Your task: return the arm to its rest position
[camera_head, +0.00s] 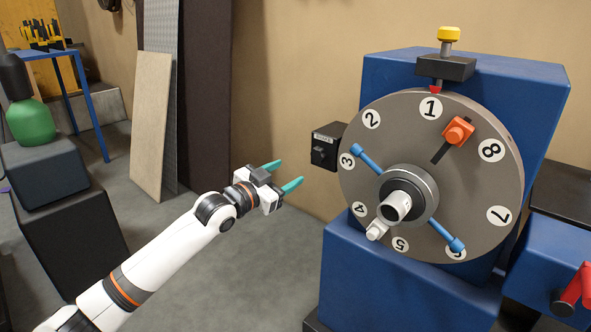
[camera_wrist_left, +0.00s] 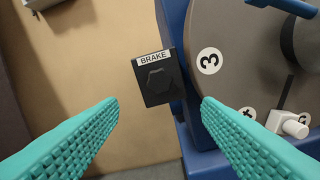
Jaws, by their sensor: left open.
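My left arm (camera_head: 165,262) reaches in from the lower left of the head view. Its gripper (camera_head: 284,175) is open and empty, with two teal fingers apart in the air left of the dial machine. In the left wrist view the two teal fingers (camera_wrist_left: 160,125) stand wide apart with nothing between them. A black box labelled BRAKE (camera_wrist_left: 155,78) lies beyond the fingertips, and it also shows in the head view (camera_head: 325,147) right of the gripper. The fingers appear apart from it. My right gripper is not in view.
A grey numbered dial (camera_head: 400,130) with a blue bar handle (camera_head: 368,159) and an orange block (camera_head: 458,131) sits on a blue housing (camera_head: 350,270). A green bottle (camera_head: 30,122) stands on a dark box at left. A board (camera_head: 150,125) leans on the wall. Floor beneath the arm is clear.

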